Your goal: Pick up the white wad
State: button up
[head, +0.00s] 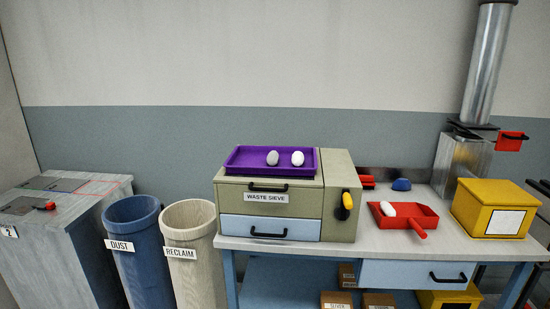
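Several pale egg-shaped wads show in the head view. A bright white wad (297,158) lies in the purple tray (240,170) on top of the waste sieve cabinet. A greyer wad (272,158) lies to its left in the same tray, a small gap apart. Another white wad (389,209) lies in the red scoop (411,220) on the bench top. My gripper is not in view.
The waste sieve cabinet (231,198) stands on the bench (350,247). A yellow box (495,208), a blue rounded object (401,184) and a metal duct (487,65) are to the right. Dust (133,259) and reclaim (191,258) bins stand left of the bench.

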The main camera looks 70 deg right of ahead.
aim_at(297, 159)
jog(key=z, duration=0.25)
jog(key=i, duration=0.8)
jog(key=z, duration=1.2)
jog(key=i, duration=0.7)
jog(key=z, duration=0.75)
